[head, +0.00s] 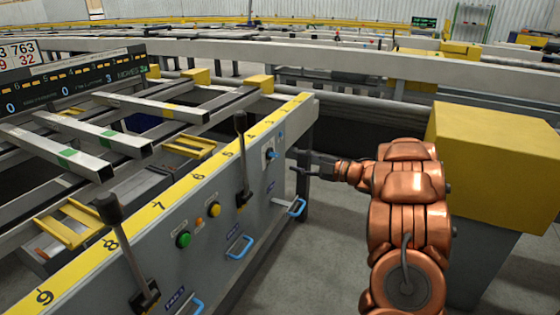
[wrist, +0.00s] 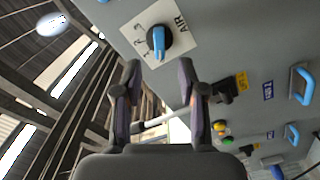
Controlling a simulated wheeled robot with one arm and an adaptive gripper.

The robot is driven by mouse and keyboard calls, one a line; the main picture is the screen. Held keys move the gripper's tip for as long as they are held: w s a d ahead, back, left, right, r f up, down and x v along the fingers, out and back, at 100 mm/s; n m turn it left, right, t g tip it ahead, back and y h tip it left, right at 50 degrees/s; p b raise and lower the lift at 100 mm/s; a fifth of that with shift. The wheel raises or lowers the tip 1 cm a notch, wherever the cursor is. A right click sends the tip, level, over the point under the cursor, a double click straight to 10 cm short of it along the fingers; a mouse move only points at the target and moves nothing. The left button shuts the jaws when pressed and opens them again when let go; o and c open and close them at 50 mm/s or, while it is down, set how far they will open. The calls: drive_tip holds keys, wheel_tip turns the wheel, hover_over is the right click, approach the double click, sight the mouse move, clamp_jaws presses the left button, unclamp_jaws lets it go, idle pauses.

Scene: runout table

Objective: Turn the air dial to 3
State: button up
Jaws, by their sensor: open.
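The air dial (wrist: 153,40) is a round black knob with a blue pointer on a white plate marked AIR, seen rotated in the wrist view.
The panel has black levers (head: 241,160), a green button (head: 184,240), a yellow button (head: 215,209) and blue handles (head: 239,247). A yellow numbered strip (head: 172,190) runs along its top. A large yellow block (head: 490,150) stands right of my arm. Grey floor lies between.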

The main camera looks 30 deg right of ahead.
sight(278, 155)
drive_tip(key=shift+b+x, duration=0.65)
drive_tip(key=shift+x, duration=2.85)
drive_tip(key=shift+c, duration=0.3)
clamp_jaws()
drive_tip(key=shift+d, duration=0.1)
